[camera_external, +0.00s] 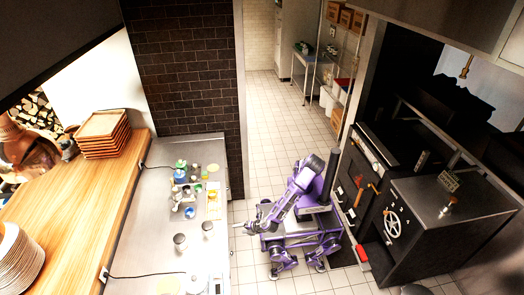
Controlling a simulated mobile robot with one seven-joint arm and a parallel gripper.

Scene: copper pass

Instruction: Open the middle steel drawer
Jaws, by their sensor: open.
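My gripper (240,226) is at the end of my purple arm, held out to the left toward the aisle edge of the steel counter (160,243). It is open and small in the view, with nothing seen between its fingers. I cannot tell whether it touches the counter's front. The middle steel drawer cannot be made out; the counter's aisle-side front is turned away from this camera, so any drawer fronts there are hidden.
Bottles and small containers (186,190) stand on the steel counter. A wooden counter (75,215) with stacked trays (104,134) and plates (15,262) lies to its left. A dark oven unit (420,225) with a handwheel stands close on my right. The tiled aisle (270,130) behind is clear.

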